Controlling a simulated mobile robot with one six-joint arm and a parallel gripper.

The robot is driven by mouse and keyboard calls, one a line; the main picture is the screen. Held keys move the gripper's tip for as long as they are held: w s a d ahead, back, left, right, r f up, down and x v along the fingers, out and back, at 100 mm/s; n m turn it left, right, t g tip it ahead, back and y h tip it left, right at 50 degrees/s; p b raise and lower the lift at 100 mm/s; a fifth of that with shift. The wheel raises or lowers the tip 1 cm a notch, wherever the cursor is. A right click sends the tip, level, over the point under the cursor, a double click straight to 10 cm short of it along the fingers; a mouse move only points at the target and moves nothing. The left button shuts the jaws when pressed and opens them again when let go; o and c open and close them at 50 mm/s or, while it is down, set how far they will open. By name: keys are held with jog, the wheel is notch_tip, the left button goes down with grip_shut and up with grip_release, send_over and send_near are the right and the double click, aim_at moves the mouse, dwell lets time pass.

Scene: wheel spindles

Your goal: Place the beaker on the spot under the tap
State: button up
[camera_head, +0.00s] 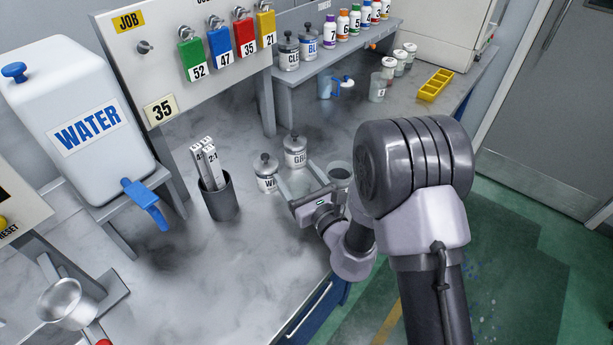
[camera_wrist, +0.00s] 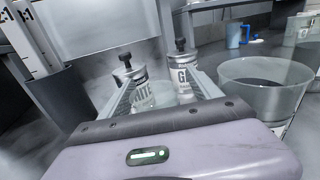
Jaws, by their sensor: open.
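A clear, open-topped beaker (camera_head: 340,170) stands on the counter just right of my gripper (camera_head: 299,178); in the wrist view the beaker (camera_wrist: 265,88) is large at the right, outside the right finger. My gripper, also in the wrist view (camera_wrist: 162,84), is open with nothing held between its fingers. The blue tap (camera_head: 146,203) juts from the white WATER tank (camera_head: 75,125) at the left, well away from my gripper. Grey counter shows below the tap; I cannot make out a clearly marked spot there.
Two lidded jars, one labelled WHITE (camera_wrist: 137,88) and one starting with G (camera_wrist: 183,78), stand just beyond the fingers. A dark holder with grey sticks (camera_head: 220,200) stands between tap and gripper. A metal pan (camera_head: 68,303) is at lower left. The front counter is clear.

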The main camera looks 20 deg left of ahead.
jog(key=shift+a, duration=0.3)
jog(key=shift+s+d+r, duration=0.1)
jog(key=shift+s, duration=0.1)
jog(key=shift+c, duration=0.2)
jog(key=c, duration=1.5)
jog(key=shift+r, duration=0.1)
